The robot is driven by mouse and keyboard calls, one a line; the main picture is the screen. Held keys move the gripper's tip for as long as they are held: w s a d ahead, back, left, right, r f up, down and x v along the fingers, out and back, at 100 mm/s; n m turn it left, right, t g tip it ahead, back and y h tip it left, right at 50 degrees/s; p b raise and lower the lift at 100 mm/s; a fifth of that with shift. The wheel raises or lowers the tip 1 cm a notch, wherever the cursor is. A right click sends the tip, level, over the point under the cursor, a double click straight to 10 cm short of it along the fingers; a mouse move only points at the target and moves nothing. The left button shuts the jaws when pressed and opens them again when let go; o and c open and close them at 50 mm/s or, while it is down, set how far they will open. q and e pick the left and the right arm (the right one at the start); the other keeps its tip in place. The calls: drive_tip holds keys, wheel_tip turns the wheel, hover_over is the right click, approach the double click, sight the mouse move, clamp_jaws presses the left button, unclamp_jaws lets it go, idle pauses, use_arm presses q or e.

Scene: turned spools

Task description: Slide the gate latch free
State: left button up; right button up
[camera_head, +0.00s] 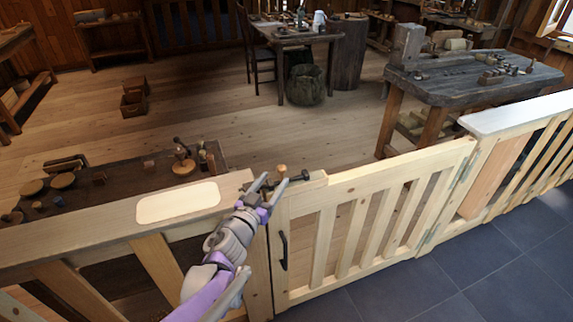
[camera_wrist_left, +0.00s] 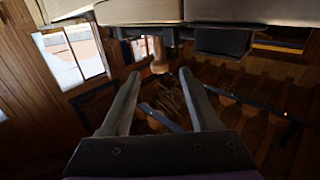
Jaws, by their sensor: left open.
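The light wooden gate (camera_head: 370,215) stands closed in the fence line. On its top left corner is the latch, a dark bolt (camera_head: 304,175) with a small round wooden knob (camera_head: 282,169). My left gripper (camera_head: 267,184) is open at the latch, its fingers pointing up toward the knob. In the left wrist view the knob (camera_wrist_left: 160,62) shows beyond and between the two open fingertips (camera_wrist_left: 160,75), with dark latch parts (camera_wrist_left: 222,42) to its right. I cannot tell whether a finger touches the knob. My right gripper is not in view.
A fence with a pale pad (camera_head: 178,203) on its top rail runs left of the gate. A black handle (camera_head: 284,250) is on the gate's left post. A bench with turned pieces (camera_head: 110,190) stands behind the fence. A workbench (camera_head: 470,78) stands behind the gate, with open wooden floor between.

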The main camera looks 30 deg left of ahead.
sight(284, 166)
use_arm(q)
drive_tip(key=w, duration=0.9)
drive_tip(key=shift+a+r, duration=0.1)
drive_tip(key=shift+a, duration=0.2)
clamp_jaws()
idle(1.0)
